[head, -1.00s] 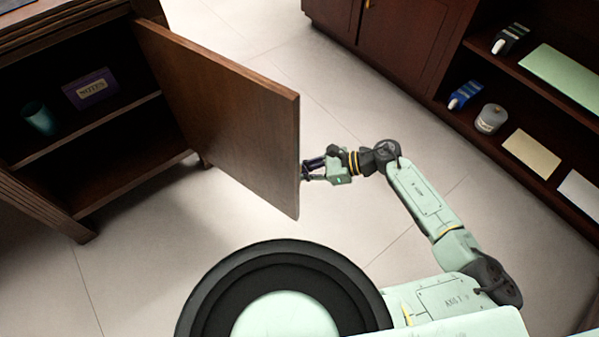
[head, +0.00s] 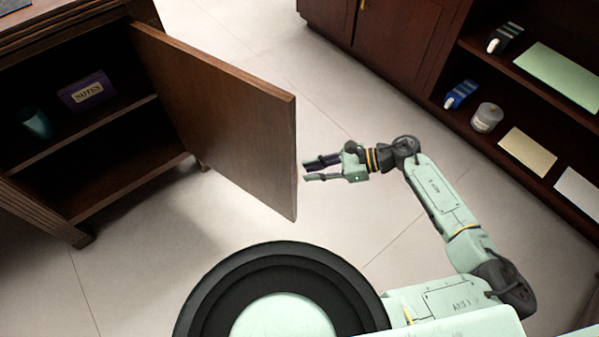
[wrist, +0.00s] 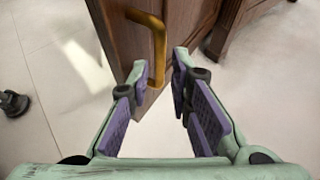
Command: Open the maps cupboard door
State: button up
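The cupboard door (head: 220,115) stands wide open at the left in the head view, swung out from the dark wooden cupboard (head: 112,150). Its shelves show inside. In the wrist view the door (wrist: 185,28) has a brass bar handle (wrist: 157,45) on its face; the head view hides this handle. My gripper (head: 308,169) is just right of the door's free edge, with its fingers pointing at it. In the wrist view my gripper (wrist: 155,95) is open, its purple pads apart with nothing between them. The handle lies beyond the fingertips.
A purple notes box (head: 88,92) and a teal cup (head: 36,123) are on the cupboard's upper shelf. A second dark cabinet (head: 400,45) with shelves holding a grey canister (head: 487,117) stands at the right. Pale tiled floor (head: 345,215) lies clear between.

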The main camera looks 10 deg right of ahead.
jog(key=v, duration=0.6)
jog(key=shift+d, duration=0.3)
jog(key=shift+r, duration=0.1)
